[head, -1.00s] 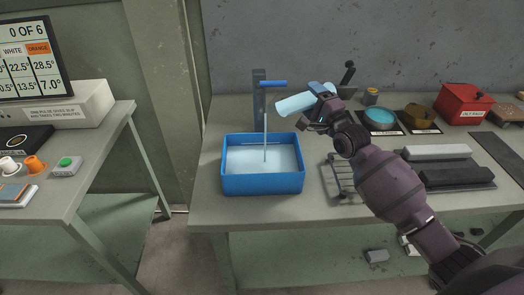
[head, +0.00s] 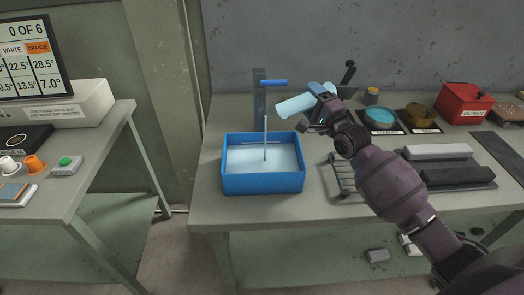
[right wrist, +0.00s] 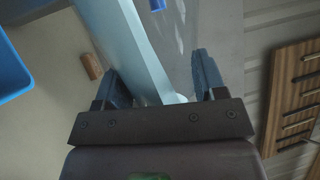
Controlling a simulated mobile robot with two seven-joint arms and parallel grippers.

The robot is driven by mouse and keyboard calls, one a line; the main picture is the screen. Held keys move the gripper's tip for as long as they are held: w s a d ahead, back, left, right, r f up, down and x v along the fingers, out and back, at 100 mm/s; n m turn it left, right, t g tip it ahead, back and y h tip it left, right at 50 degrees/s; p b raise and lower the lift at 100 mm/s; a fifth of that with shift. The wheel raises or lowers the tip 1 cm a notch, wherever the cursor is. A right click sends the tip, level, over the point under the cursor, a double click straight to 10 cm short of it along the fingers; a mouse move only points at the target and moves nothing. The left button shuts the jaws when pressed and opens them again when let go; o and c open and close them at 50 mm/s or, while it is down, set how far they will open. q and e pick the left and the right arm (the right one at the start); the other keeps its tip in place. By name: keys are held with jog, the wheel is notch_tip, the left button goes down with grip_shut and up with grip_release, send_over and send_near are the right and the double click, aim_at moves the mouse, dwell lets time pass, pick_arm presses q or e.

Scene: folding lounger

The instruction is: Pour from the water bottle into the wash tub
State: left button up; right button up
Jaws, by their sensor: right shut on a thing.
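The light-blue water bottle (head: 305,103) is held well tilted, its left end lower, above the right back part of the wash tub. The blue wash tub (head: 262,184) stands on the bench with pale water inside. A thin pale upright streak stands over the water, left of the bottle's low end; I cannot tell its source. My right gripper (head: 325,108) is shut on the bottle near its right end. In the right wrist view the bottle (right wrist: 130,45) lies between the fingers, and the tub (right wrist: 10,70) shows at the left edge. My left gripper is not in view.
A grey post with a blue bar (head: 273,82) rises behind the tub. A wire rack (head: 341,175) stands right of the tub. Bowls (head: 381,116), a red box (head: 464,104) and bars (head: 436,152) fill the right side. A second table (head: 100,140) stands left across a gap.

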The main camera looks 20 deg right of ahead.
jog(key=shift+f+b, duration=0.3)
jog(key=shift+f, duration=0.35)
jog(key=shift+f+n, duration=0.3)
jog(key=shift+f, duration=0.1)
jog(key=shift+f+n+b, duration=0.3)
jog(key=shift+f+b, duration=0.4)
jog(key=shift+f, duration=0.2)
jog(key=shift+a+f+b, duration=0.1)
jog(key=shift+f+b, duration=0.2)
jog(key=shift+f, duration=0.3)
jog(key=shift+f+n+y+b, duration=0.3)
jog(key=shift+f+y, duration=0.1)
jog(key=shift+f, duration=0.1)
jog(key=shift+r, duration=0.15)
jog(key=shift+a+r+n, duration=0.1)
jog(key=shift+r+n, duration=0.05)
jog(key=shift+n, duration=0.15)
dwell(0.6)
